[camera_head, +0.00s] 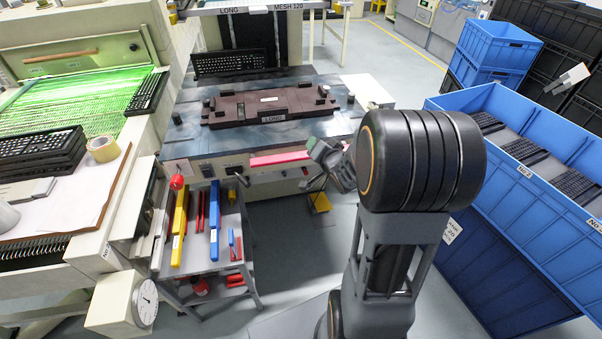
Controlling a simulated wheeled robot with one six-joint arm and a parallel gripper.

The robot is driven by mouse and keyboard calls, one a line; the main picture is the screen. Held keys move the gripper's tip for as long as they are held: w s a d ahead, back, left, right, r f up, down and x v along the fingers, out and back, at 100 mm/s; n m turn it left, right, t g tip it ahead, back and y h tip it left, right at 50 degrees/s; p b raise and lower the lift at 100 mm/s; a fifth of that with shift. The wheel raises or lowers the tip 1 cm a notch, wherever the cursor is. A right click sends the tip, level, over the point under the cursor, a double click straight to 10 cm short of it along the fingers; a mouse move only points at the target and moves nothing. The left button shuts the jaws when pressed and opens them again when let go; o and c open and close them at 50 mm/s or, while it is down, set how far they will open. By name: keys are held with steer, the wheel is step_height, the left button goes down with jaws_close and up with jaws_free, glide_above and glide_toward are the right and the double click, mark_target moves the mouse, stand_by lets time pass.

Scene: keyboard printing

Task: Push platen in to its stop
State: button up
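The platen is the dark brown fixture (268,105) with a "LONG" label, lying flat on the dark press bed (200,140). No keyboard lies in it. Small black knobs or posts stand on and around it. The press frame labelled "LONG" and "MESH 120" is behind it. My gripper (323,153) is in front of the bed's front edge, at the right end of a pink-red bar (280,158), apart from the fixture. Whether its fingers are open, or touch the bar, cannot be told; my arm hides part of that area.
A black keyboard (228,64) lies behind the fixture. A tool cart (205,235) with yellow and blue squeegee-like tools stands front left. A green-lit conveyor (90,95) is at left. Blue crates (530,150) holding keyboards stand at right.

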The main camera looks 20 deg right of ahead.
steer(key=m+t+y+b, duration=0.2)
steer(key=b, duration=0.2)
glide_toward(305, 159)
steer(key=w+d+r, duration=0.1)
steer(key=w+r, duration=0.1)
step_height(305, 159, down, 5)
steer(key=s+m+t+y+b, duration=0.3)
steer(key=x, duration=1.3)
steer(key=shift+w+d, duration=0.25)
steer(key=shift+d, duration=0.1)
steer(key=shift+f, duration=0.1)
jaws_close()
